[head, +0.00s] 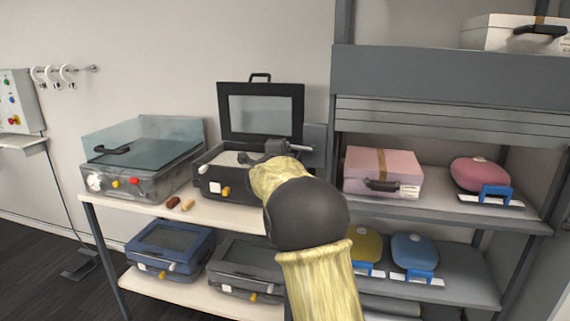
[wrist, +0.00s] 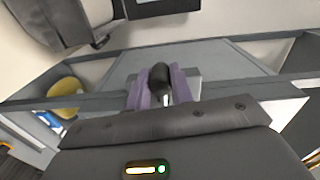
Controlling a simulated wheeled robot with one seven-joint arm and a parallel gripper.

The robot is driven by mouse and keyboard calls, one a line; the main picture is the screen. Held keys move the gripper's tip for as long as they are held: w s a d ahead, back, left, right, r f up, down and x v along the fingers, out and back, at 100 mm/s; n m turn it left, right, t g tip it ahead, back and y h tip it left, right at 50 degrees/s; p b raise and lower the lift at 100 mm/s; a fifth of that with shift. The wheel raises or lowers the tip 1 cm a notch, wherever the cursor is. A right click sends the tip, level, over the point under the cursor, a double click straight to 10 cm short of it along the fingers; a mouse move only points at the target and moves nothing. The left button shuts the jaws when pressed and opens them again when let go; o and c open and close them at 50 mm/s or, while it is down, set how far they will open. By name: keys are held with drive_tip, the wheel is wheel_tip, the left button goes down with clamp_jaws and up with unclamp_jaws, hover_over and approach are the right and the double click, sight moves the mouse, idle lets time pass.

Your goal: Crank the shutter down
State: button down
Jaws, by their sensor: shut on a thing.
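The grey slatted shutter (head: 430,112) hangs from a grey housing at the top of the right-hand shelf unit. Its lower edge is above the shelf with the pink case, so most of the opening is uncovered. A grey crank box (head: 316,134) sits at the unit's left post. My gripper (head: 292,149) is at this box, partly hidden behind my yellow and black arm. In the wrist view, the purple fingers of my gripper (wrist: 161,92) are shut on a black crank handle (wrist: 160,76), one finger on each side. The rest of the crank is mostly hidden.
A pink box (head: 383,172) and a pink rounded case (head: 480,172) stand on the shelf below the shutter. An open black case (head: 260,108) stands on the left bench close to my gripper, beside a clear-lidded case (head: 145,155). Yellow and blue cases sit lower right.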

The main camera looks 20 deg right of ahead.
drive_tip(key=shift+d+r+m+b, duration=0.15)
drive_tip(key=shift+r+m+b, duration=0.25)
drive_tip(key=shift+r+m, duration=0.5)
drive_tip(key=shift+f, duration=0.2)
drive_tip(key=c, duration=1.2)
unclamp_jaws()
drive_tip(key=shift+s, duration=0.1)
drive_tip(key=b+v, duration=0.1)
drive_tip(key=v, duration=1.6)
drive_tip(key=shift+b, duration=0.35)
drive_tip(key=shift+s, duration=0.15)
